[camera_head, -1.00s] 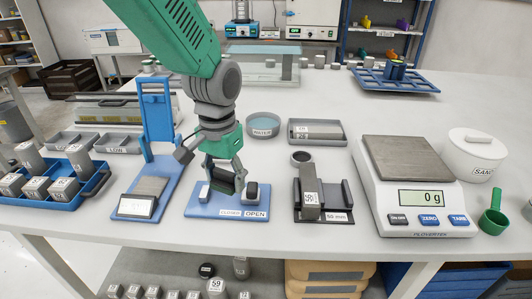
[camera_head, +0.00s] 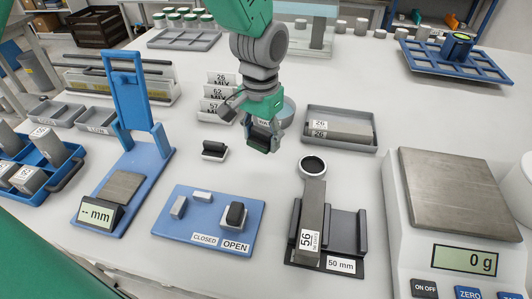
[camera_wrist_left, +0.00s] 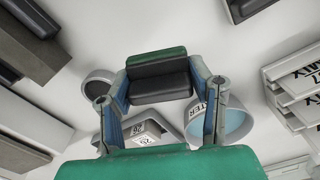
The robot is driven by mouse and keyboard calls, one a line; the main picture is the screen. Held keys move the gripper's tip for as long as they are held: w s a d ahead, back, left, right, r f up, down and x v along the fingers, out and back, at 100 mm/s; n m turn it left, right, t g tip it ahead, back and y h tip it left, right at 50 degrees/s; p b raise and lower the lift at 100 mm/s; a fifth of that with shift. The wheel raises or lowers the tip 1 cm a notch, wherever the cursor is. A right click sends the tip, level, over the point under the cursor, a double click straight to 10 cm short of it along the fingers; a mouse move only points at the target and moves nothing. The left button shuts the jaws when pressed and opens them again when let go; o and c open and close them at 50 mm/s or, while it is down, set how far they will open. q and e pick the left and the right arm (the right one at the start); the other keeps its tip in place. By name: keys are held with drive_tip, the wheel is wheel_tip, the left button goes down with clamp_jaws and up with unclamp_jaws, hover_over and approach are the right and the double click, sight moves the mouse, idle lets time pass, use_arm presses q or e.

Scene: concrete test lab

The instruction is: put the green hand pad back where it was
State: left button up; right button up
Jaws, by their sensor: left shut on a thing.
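The green hand pad (camera_wrist_left: 160,76), a black block with a green strip along one edge, is between the fingers of my left gripper (camera_wrist_left: 160,88) in the wrist view. In the head view my left gripper (camera_head: 262,137) is shut on it, with the dark pad (camera_head: 261,141) at the fingertips. They are in front of the water dish (camera_head: 288,112), which they partly cover, and appear above the table. A black-and-white pad (camera_head: 214,149) stands to the left of the gripper. My right gripper is not in view.
The blue CLOSED/OPEN board (camera_head: 190,233) lies in front. A round cup (camera_head: 312,165) and the 50 mm gauge (camera_head: 337,240) are at right, the scale (camera_head: 455,200) beyond. A grey tray (camera_head: 368,143) stands right of the gripper. White table is clear around the black-and-white pad.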

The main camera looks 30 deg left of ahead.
sight(263, 163)
use_arm(q)
drive_tip(key=f, duration=0.3)
drive_tip(key=shift+w+d, duration=0.2)
drive_tip(key=shift+w, duration=0.05)
wheel_tip(263, 163, down, 3)
drive_tip(key=shift+s+a+b, duration=0.1)
drive_tip(key=shift+s+b, duration=0.05)
drive_tip(key=shift+b, duration=0.15)
drive_tip(key=shift+f, duration=0.1)
drive_tip(key=o, duration=1.3)
drive_tip(key=shift+c, duration=0.2)
wheel_tip(263, 163, up, 12)
drive_tip(key=shift+r+p, duration=0.1)
drive_tip(key=shift+p, duration=0.65)
drive_tip(key=shift+r, duration=0.1)
